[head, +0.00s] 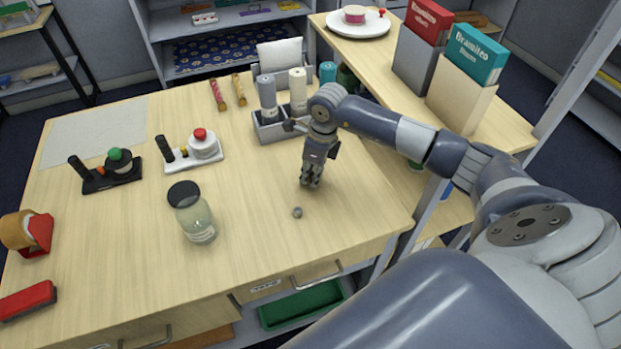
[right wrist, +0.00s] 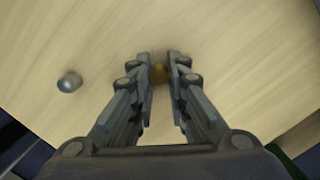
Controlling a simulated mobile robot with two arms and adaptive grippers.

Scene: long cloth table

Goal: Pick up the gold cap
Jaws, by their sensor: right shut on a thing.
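The gold cap (right wrist: 158,74) is a small brownish-gold round piece between the fingertips of my right gripper (right wrist: 159,68) in the right wrist view. The fingers are shut on it from both sides and hide part of it. In the head view my right gripper (head: 311,184) points down, low over the wooden table near its right side, and the gold cap cannot be made out there. I cannot tell whether the cap still touches the table. My left gripper is not in view.
A small grey cap (head: 297,212) lies close to the gripper; it also shows in the right wrist view (right wrist: 69,81). A dark-lidded jar (head: 196,220) stands to the left. A grey holder with bottles (head: 268,130) stands behind. The table's front edge is near.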

